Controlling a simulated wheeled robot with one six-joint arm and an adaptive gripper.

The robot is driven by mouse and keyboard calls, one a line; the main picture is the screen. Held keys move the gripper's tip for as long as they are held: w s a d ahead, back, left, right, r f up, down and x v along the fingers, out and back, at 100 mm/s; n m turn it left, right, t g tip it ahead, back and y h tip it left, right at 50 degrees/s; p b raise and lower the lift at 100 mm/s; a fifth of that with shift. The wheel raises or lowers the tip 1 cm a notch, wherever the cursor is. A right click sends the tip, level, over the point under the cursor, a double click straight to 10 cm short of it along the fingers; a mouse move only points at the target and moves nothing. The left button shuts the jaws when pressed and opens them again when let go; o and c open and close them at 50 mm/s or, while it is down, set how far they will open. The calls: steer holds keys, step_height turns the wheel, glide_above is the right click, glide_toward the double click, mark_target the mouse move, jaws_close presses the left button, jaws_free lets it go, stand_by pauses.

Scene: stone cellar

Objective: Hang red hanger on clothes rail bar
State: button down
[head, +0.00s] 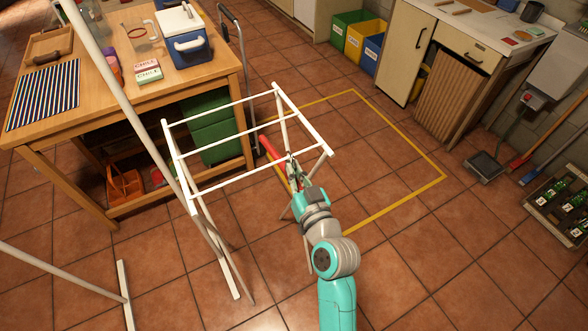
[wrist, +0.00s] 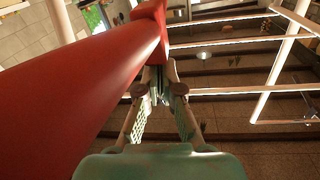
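The red hanger (wrist: 75,85) fills the left of the wrist view, and its end meets my fingertips. In the head view a red strip of it (head: 268,147) shows beside my gripper (head: 292,168), among the bars of a white rack; the rest is hidden. My gripper (wrist: 157,82) is closed on the hanger at its tips. A long white pole (head: 118,92), which looks like part of the clothes rail, slants across the left of the head view. A white foot (head: 125,296) stands on the floor at lower left. I cannot tell which part is the rail bar.
The white drying rack (head: 215,125) stands close around my gripper, its bars also in the wrist view (wrist: 230,43). A wooden workbench (head: 105,95) with a blue cooler (head: 185,48) is at left. Yellow tape (head: 400,206) marks open tiled floor at right. Bottle crate (head: 562,205) at far right.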

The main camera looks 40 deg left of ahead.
steer(key=shift+d+r, duration=0.15)
steer(key=shift+r, duration=0.95)
steer(key=shift+d, duration=0.1)
steer(key=shift+s+d+r, duration=0.15)
steer(key=shift+d, duration=0.15)
steer(key=shift+s+d+f, duration=0.2)
steer(key=shift+s+d, duration=0.1)
steer(key=shift+d, duration=0.25)
steer(key=shift+v, duration=1.35)
steer(key=shift+w+d+f, duration=0.1)
steer(key=shift+d, duration=0.1)
steer(key=shift+d, duration=0.1)
steer(key=w+d+v, duration=0.1)
steer(key=v, duration=1.4)
steer(key=shift+w+d, duration=0.15)
steer(key=shift+d, duration=0.2)
stand_by(0.9)
